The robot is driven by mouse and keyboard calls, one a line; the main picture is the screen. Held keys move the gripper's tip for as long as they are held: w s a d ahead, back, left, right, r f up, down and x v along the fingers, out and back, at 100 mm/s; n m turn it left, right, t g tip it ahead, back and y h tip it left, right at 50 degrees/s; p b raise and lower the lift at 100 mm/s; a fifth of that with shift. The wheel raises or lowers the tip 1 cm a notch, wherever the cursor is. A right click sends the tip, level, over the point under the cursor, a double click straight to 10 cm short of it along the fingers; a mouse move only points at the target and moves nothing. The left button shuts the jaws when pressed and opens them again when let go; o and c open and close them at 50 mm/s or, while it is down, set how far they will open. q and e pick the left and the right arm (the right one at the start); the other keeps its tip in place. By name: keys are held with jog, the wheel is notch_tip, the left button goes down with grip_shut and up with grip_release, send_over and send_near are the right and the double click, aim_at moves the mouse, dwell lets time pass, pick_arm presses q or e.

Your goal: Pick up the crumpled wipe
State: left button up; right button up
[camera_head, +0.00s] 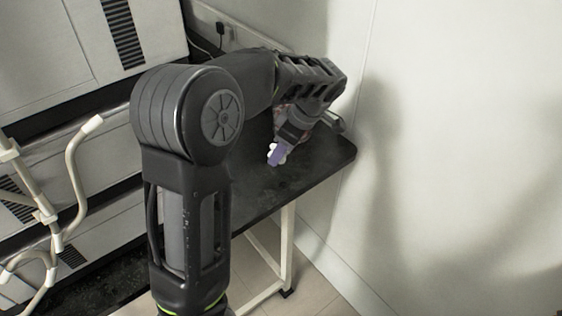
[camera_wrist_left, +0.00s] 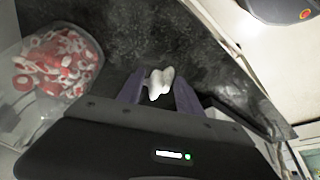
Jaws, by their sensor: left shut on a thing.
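The crumpled wipe (camera_wrist_left: 159,82) is a small white lump. In the left wrist view it sits between the two purple fingers of my left gripper (camera_wrist_left: 159,92), which is shut on it. In the head view the wipe shows as a bit of white (camera_head: 271,147) beside the purple fingers of my left gripper (camera_head: 277,154), over the dark table top (camera_head: 285,184). I cannot tell how far the wipe is above the surface. My right gripper is not in view.
A clear container (camera_wrist_left: 94,46) with red and white pieces stands left of the gripper in the left wrist view. Stacked grey units with vents (camera_head: 60,45) and a pale tube frame (camera_head: 72,165) stand at the left. A white wall (camera_head: 450,120) closes the right side.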

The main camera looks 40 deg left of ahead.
pick_arm(q)
jog(key=shift+r, duration=1.95)
